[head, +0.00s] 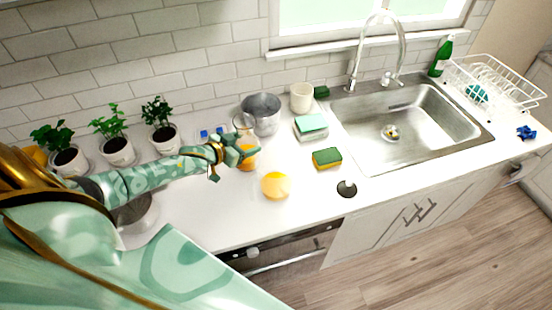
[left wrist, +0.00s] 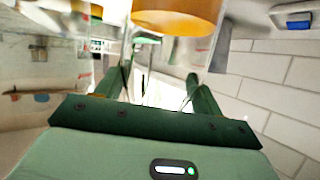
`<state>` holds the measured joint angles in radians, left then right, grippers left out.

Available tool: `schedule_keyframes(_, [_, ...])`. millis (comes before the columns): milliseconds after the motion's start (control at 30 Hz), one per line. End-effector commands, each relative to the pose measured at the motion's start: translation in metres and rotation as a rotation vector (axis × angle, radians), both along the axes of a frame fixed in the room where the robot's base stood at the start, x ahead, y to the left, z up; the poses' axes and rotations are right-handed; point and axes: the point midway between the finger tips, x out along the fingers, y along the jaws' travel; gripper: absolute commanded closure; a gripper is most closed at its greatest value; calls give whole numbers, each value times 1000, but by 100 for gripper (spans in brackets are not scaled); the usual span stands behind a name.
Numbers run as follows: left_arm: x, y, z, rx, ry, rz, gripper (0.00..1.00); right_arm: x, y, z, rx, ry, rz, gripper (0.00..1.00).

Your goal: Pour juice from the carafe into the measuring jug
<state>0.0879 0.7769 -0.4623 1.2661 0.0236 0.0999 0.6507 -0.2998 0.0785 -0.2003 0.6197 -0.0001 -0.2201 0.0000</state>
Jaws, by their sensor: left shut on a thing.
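The glass carafe (head: 248,164) stands out by the orange juice in its lower part; its clear neck rises behind my gripper. My left gripper (head: 240,152) is shut on the carafe, partly covering it, over the counter left of the sink. In the left wrist view the orange juice of the carafe (left wrist: 180,18) shows at the top, beyond the green fingers of my left gripper (left wrist: 165,75). A round yellow-orange thing (head: 275,185) sits in front and to the right; I cannot tell whether it is the measuring jug. My right gripper is out of view.
A grey metal pot (head: 262,113), a white cup (head: 301,97), a pale green-topped block (head: 311,127) and a sponge (head: 327,158) stand near the sink (head: 405,125). Potted plants (head: 118,150) line the wall at left. The front counter strip (head: 215,215) is clear.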

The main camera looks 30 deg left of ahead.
Motion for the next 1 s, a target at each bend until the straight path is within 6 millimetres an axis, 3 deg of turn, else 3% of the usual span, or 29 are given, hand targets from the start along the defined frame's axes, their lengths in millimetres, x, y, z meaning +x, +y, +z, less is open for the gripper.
schedule_keyframes(233, [1, 1, 7, -72, 11, -1, 88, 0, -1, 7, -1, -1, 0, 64])
schedule_keyframes(600, [2, 1, 61, -74, 10, 0, 88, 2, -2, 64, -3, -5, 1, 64])
schedule_keyframes(1000, [1, 1, 58, -72, 12, -1, 88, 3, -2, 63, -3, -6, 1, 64])
